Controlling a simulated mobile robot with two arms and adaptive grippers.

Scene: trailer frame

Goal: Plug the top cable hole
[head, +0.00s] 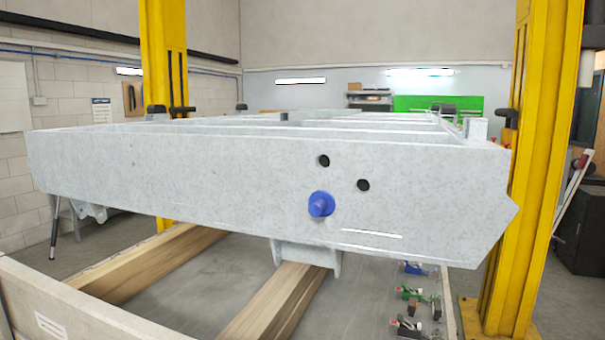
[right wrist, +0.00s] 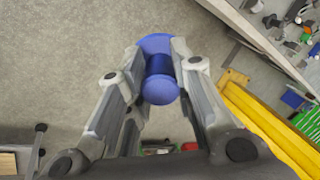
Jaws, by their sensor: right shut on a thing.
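The pale grey trailer frame (head: 230,175) spans the head view. Its end face has two dark open holes: the top cable hole (head: 323,160) and another hole (head: 363,185) lower and to the right. A blue plug (head: 320,204) sits on the face below the top hole, its knob sticking out. In the right wrist view, my right gripper (right wrist: 161,60) is shut on another blue plug (right wrist: 160,90), with a wide flange at the far end and a rounded knob nearer the camera. Neither gripper shows in the head view.
Yellow lift posts (head: 535,150) stand at the right and back left (head: 165,60). Wooden beams (head: 150,265) lie under the frame. Several small coloured parts (head: 415,300) lie at the lower right. The space in front of the face is clear.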

